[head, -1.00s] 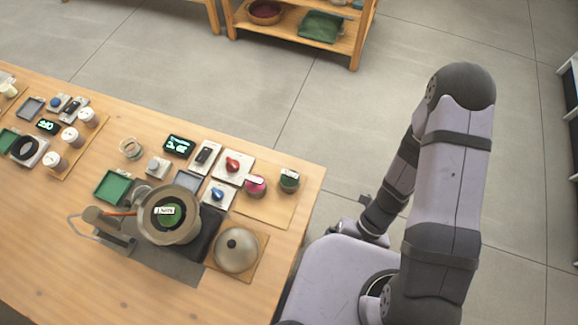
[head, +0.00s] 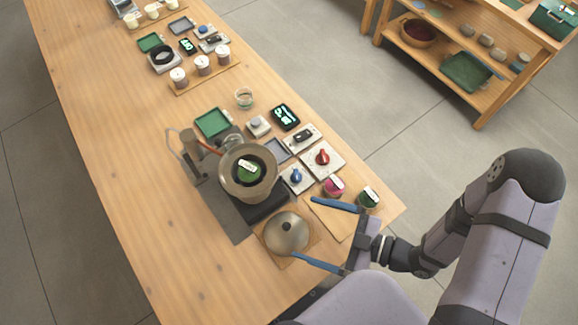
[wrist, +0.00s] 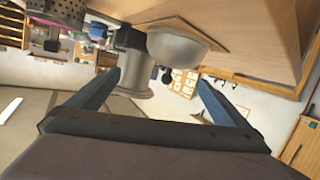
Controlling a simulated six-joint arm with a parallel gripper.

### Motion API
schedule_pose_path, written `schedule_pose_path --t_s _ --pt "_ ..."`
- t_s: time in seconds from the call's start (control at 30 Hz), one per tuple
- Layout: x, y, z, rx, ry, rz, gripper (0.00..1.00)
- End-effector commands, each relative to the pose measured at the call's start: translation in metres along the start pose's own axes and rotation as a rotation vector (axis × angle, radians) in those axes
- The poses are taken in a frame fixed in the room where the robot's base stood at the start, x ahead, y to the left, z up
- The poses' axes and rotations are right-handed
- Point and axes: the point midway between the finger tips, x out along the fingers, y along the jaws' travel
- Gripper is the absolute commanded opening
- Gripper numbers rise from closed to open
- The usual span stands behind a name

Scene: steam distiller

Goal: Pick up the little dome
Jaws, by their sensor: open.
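The little dome (head: 277,238), a grey metal lid with a dark knob on top, sits on a small wooden board (head: 313,240) at the table's near right. In the wrist view the dome (wrist: 182,48) appears upside down, with its dark knob pointing down the picture. My gripper (head: 304,227) has two blue fingers spread wide, with nothing between them. In the head view its tips reach toward the dome's right side, one on the far side and one on the near side. I cannot tell whether either touches. In the wrist view the gripper (wrist: 158,76) frames the dome's knob.
A wide metal pot (head: 233,183) on a dark base stands just left of the dome. Pink (head: 333,187) and green (head: 368,198) jars stand beyond the upper finger. Red (head: 322,157) and blue (head: 296,176) knobs sit nearby. The table's front-left stretch is bare.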

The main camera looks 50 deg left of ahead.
Motion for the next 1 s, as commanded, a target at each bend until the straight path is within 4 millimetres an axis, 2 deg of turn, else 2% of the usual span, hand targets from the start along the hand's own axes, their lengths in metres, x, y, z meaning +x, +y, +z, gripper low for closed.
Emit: schedule_pose_path --t_s 0.1,0.3,0.47,0.8,1.0 --pt "0.002 -0.013 0.015 0.090 -0.072 0.031 1.00" --pt "0.002 -0.023 0.027 0.162 -0.137 0.054 1.00" --pt "0.004 -0.024 0.028 0.166 -0.142 0.055 1.00" --pt "0.022 -0.023 0.030 0.165 -0.140 0.054 1.00" --pt "0.024 -0.023 0.031 0.165 -0.140 0.056 1.00"
